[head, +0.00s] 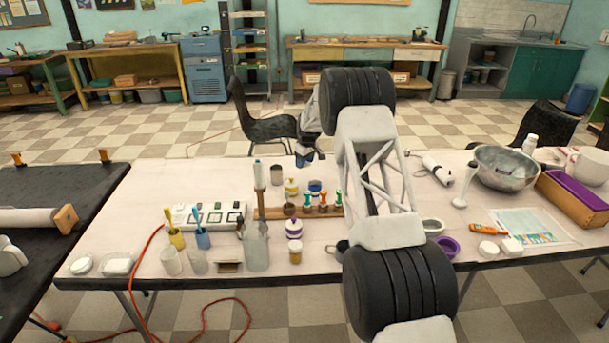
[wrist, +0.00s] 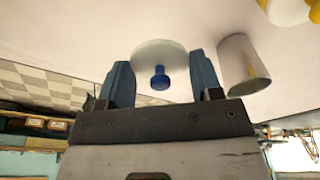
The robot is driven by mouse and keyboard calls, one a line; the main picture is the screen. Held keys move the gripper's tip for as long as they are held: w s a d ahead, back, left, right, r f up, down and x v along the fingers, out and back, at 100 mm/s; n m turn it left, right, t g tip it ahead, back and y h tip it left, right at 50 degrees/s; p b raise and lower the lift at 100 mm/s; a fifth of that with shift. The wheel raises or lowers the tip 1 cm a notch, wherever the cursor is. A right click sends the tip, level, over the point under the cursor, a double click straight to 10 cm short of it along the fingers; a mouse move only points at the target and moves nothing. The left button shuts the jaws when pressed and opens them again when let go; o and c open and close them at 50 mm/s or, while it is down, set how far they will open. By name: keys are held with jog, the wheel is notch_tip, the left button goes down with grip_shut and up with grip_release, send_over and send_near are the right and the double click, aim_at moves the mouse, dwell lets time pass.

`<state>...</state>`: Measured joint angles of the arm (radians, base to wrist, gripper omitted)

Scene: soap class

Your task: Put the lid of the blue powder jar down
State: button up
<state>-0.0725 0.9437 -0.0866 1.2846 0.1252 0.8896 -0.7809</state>
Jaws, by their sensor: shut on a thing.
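My gripper (wrist: 159,62) has its two dark blue fingers on either side of the lid, a pale round disc (wrist: 150,50) with a blue knob (wrist: 160,82). It is shut on the lid and holds it over the pale table. In the head view my gripper (head: 305,158) is near the table's far edge, behind the small jars, and the lid cannot be made out there. A small jar with blue contents (head: 315,187), seemingly the blue powder jar, stands just in front of the gripper. Whether the lid touches the table is unclear.
A yellow jar (head: 291,188) and a wooden rack (head: 270,212) of droppers are close by. Bare tabletop lies left of the cup.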

aim_at(304, 178)
jog(key=shift+f, duration=1.3)
jog(key=shift+f, duration=1.85)
jog(key=shift+f, duration=0.15)
jog(key=o, duration=0.9)
jog(key=shift+s+d+r, duration=0.2)
jog(key=shift+r, duration=1.85)
jog(key=shift+s+d+r, duration=0.25)
jog(key=shift+r, duration=1.75)
jog(key=shift+s+d+r, duration=0.2)
jog(key=shift+r, duration=1.85)
jog(key=shift+r, duration=0.1)
